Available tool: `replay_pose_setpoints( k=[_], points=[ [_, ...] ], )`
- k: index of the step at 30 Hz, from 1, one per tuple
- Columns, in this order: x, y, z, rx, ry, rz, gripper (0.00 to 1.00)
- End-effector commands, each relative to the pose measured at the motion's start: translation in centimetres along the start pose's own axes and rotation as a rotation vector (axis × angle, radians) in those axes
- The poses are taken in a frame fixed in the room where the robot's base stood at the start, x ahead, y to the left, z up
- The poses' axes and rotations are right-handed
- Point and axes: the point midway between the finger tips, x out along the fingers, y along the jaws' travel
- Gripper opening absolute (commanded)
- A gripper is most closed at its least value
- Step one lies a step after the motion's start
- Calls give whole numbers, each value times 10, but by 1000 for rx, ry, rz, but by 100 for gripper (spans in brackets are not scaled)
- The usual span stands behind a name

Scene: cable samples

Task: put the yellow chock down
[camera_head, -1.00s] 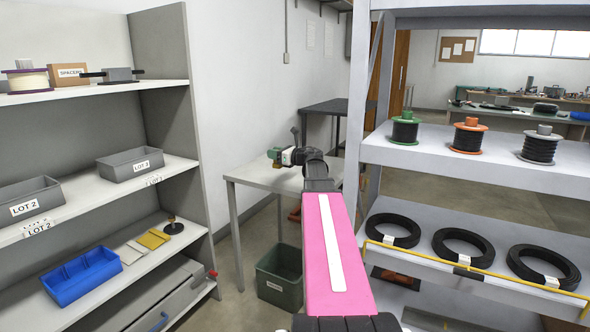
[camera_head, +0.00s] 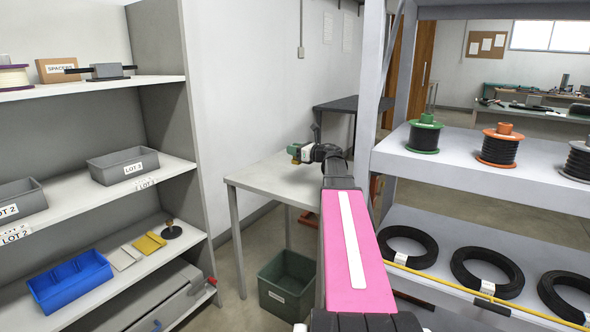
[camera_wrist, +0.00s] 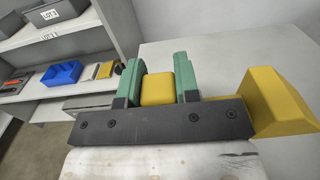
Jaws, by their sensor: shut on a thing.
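In the wrist view, the green fingers of my gripper (camera_wrist: 158,85) are shut on the yellow chock (camera_wrist: 158,90). A yellow wedge-shaped part (camera_wrist: 275,105) sticks out to the right beyond the dark bar of my gripper; the bar hides how it joins the piece between the fingers. In the head view, my gripper (camera_head: 294,150) is at the far end of my pink arm, over the grey table (camera_head: 262,180). The gap between chock and tabletop cannot be told.
The tabletop around my gripper looks bare. A green bin (camera_head: 287,282) stands on the floor by the table. A shelf unit at left holds a blue tray (camera_head: 70,283), a yellow plate (camera_head: 149,243) and grey bins (camera_head: 123,167). A rack at right holds spools and cable coils (camera_head: 487,273).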

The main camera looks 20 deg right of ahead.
Motion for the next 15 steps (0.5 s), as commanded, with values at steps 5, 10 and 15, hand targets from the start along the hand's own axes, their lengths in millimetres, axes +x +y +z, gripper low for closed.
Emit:
replay_pose_setpoints(
  k=[5, 10, 15],
  points=[
    [35, -10, -20, 1, 1, 2, 0],
    [68, -17, -40, 1, 1, 2, 0],
    [94, -22, -56, -1, 0, 2, 0]
  ],
)
